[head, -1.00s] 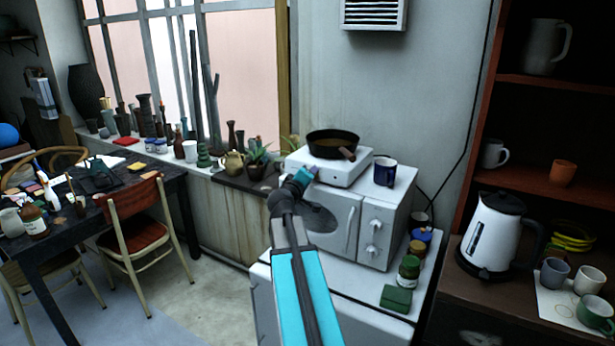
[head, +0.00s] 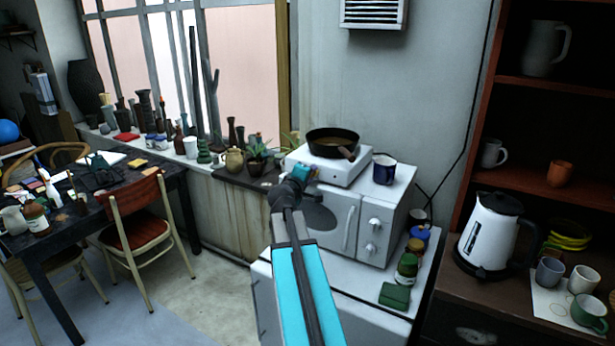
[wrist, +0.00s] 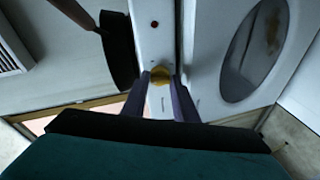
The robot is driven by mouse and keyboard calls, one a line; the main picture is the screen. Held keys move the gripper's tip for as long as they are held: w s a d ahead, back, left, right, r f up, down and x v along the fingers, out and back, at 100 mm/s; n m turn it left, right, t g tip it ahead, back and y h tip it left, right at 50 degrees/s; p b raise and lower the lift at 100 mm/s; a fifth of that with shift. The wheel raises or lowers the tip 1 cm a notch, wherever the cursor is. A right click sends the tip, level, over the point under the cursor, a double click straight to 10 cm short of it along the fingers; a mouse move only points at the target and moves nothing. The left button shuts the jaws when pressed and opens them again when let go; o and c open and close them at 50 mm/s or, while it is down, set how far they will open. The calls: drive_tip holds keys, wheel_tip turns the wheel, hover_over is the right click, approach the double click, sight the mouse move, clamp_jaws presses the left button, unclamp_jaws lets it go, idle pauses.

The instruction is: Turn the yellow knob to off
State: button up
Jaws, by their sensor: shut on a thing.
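The yellow knob (wrist: 160,78) is on the front face of a white hot plate (head: 335,175), seen in the wrist view. My gripper (wrist: 160,86) is shut on the knob, with one finger on each side of it. In the head view my gripper (head: 300,174) is at the hot plate's front left, and my arm hides the knob there. A small red spot (wrist: 154,24) shows on the hot plate's face, apart from the knob. The knob's pointer direction is too small to tell.
A black pan (head: 332,140) sits on the hot plate. The hot plate stands on a white microwave oven (head: 383,222), with a dark blue mug (head: 384,169) to the right. Potted plants (head: 258,158) stand on the sill left of my gripper.

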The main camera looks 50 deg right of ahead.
drive_tip(key=shift+r, duration=0.1)
idle(1.1)
drive_tip(key=o, duration=1)
drive_tip(key=b+v, duration=0.5)
drive_tip(key=v, duration=0.6)
drive_tip(key=shift+a, duration=0.2)
drive_tip(key=shift+b, duration=0.35)
